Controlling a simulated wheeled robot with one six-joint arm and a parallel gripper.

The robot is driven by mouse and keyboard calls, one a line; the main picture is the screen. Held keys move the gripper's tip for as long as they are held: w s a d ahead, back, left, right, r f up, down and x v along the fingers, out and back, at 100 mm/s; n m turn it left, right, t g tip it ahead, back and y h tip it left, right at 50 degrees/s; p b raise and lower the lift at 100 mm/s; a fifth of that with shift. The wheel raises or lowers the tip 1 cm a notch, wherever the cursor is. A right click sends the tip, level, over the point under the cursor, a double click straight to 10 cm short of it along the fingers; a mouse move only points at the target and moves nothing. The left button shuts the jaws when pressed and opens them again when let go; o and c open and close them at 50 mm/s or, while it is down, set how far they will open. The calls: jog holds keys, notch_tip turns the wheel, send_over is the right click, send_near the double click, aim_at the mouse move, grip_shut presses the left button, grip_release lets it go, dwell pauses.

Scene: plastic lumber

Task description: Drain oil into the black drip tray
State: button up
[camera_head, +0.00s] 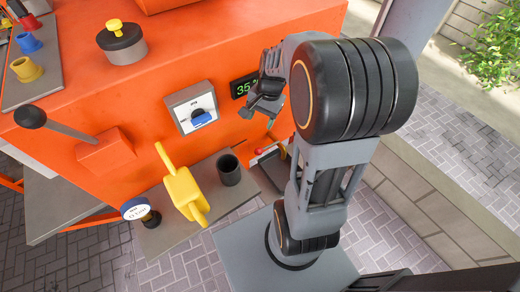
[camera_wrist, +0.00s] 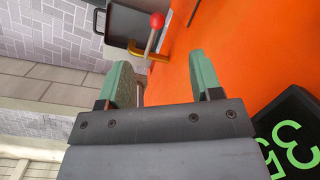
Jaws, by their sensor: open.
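The drain lever with a red ball knob (camera_wrist: 157,20) sticks out from the orange machine at the top of the wrist view. A small yellow spout (camera_wrist: 134,49) is beside its rod. The black drip tray (camera_wrist: 122,24) is behind and left of the lever. My gripper (camera_wrist: 158,60) is open and empty, its green fingers apart, with the lever beyond the fingertips and not between them. In the head view my gripper (camera_head: 264,103) is by the machine's front face, above the red knob (camera_head: 257,152). The tray (camera_head: 270,170) is partly hidden by my arm there.
The orange machine (camera_head: 240,55) fills the left and middle. Paved floor (camera_head: 470,150) is open at right.

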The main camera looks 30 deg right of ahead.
aim_at(260, 149)
jog(key=w+d+f+m+y, duration=0.2)
jog(key=w+d+f+m, duration=0.1)
jog(key=d+f+m, duration=0.4)
jog(key=shift+n+g, duration=0.4)
jog(key=shift+n, duration=0.1)
jog(key=x, duration=0.5)
jog(key=b+x, duration=0.1)
jog(key=x, duration=0.4)
jog(key=a+x, duration=0.1)
jog(key=x, duration=0.4)
jog(key=shift+s+r+b, duration=0.15)
jog(key=shift+r+b, duration=0.05)
jog(key=shift+b, duration=0.15)
jog(key=shift+d, duration=0.1)
